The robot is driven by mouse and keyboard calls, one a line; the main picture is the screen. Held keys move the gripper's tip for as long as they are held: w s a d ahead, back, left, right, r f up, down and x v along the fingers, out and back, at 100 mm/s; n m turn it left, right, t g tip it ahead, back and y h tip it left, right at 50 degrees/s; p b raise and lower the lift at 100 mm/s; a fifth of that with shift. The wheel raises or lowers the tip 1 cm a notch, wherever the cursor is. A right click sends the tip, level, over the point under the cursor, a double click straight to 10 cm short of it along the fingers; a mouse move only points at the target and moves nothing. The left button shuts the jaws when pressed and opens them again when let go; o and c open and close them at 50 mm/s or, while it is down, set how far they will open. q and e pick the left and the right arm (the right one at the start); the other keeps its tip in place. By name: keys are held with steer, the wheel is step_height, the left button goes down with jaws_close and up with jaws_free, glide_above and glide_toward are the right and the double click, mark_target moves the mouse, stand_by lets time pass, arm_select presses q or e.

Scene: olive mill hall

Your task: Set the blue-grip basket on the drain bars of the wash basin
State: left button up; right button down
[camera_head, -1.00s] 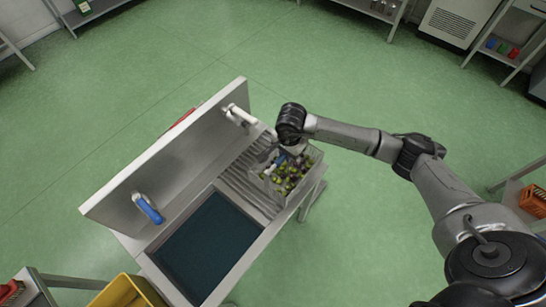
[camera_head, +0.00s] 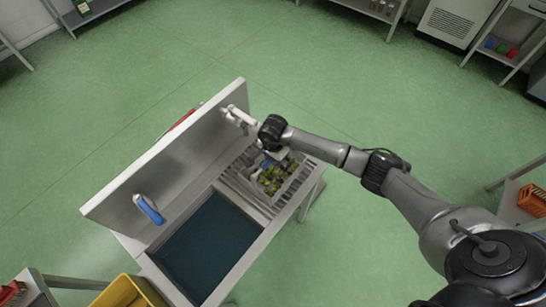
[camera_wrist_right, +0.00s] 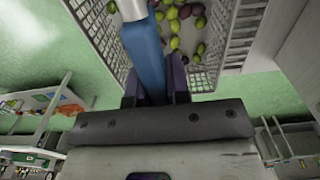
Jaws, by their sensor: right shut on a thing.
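The pale mesh basket (camera_head: 287,189), holding green and dark olives, is over the drain bars (camera_head: 236,181) at the far right end of the wash basin unit (camera_head: 240,262). I cannot tell whether it touches the bars. My right gripper (camera_head: 272,155) is above the basket; its fingers show in the wrist view (camera_wrist_right: 157,88), shut on the blue grip (camera_wrist_right: 147,55). The basket's mesh wall (camera_wrist_right: 201,82) and olives lie beyond the fingers there. The gripper partly hides the basket in the head view. My left gripper is not in view.
The upright back panel (camera_head: 175,150) carries a white-handled tap (camera_head: 240,115) close to my right gripper and a blue-handled tap (camera_head: 148,209). The dark sink bowl (camera_head: 207,245) lies nearer. A yellow bin (camera_head: 130,292) stands at lower left. Green floor around is clear.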

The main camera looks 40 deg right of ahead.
steer(key=shift+f, duration=0.1)
steer(key=c, duration=1.1)
jaws_free()
steer(key=shift+r, duration=0.3)
steer(key=shift+w+r, duration=0.1)
steer(key=shift+r, duration=0.25)
step_height(320, 180, up, 10)
steer(key=shift+f, duration=0.2)
steer(key=shift+r, duration=0.65)
